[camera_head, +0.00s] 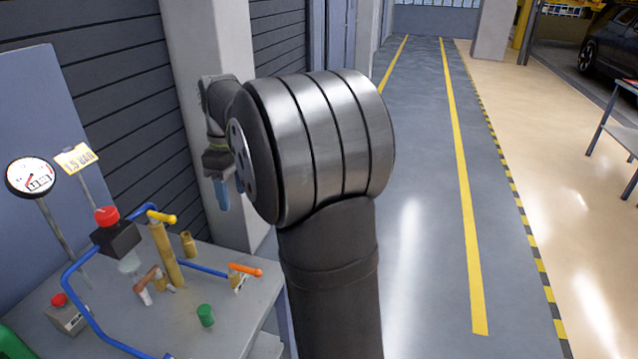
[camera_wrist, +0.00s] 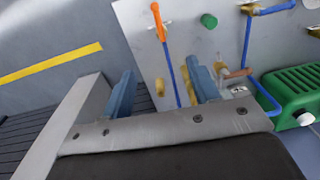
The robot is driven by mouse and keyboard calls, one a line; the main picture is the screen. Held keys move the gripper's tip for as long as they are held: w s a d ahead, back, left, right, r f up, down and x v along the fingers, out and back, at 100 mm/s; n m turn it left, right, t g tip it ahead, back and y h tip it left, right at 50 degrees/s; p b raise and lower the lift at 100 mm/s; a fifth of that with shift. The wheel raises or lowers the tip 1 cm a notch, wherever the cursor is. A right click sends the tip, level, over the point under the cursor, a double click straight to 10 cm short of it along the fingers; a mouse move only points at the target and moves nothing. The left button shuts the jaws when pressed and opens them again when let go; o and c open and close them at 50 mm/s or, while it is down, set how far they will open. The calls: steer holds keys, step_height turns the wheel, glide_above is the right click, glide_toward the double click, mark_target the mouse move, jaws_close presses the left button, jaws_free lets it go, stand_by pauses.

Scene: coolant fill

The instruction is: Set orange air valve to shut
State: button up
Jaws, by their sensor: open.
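The orange air valve (camera_head: 245,269) sits near the right edge of the grey workbench, at the end of a blue pipe (camera_head: 203,268). Its orange handle lies roughly in line with that pipe. In the wrist view the orange handle (camera_wrist: 157,22) is at the top, beyond the fingers, with the blue pipe running down from it. My gripper (camera_head: 222,195) hangs behind the bench, apart from the valve, partly hidden by my own arm. In the wrist view its two blue fingers (camera_wrist: 164,88) are spread apart with nothing held between them.
A yellow-handled valve (camera_head: 162,217) tops a brass post left of the orange valve. A red-capped black unit (camera_head: 115,238), a gauge (camera_head: 30,176), a green cap (camera_head: 205,315) and a red-button box (camera_head: 66,313) are around it. A green container (camera_wrist: 292,92) shows right. The floor lane is clear.

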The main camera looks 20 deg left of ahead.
steer(key=shift+g, duration=0.8)
steer(key=w+f, duration=0.2)
steer(key=f, duration=0.2)
steer(key=shift+w+d+f, duration=0.3)
steer(key=shift+w+f, duration=0.1)
steer(key=shift+c, duration=1.3)
glide_toward(245, 271)
steer(key=f, duration=0.8)
steer(key=shift+s+d, duration=0.1)
steer(key=shift+s, duration=0.2)
steer(key=shift+r, duration=0.1)
steer(key=shift+c, duration=0.5)
jaws_close()
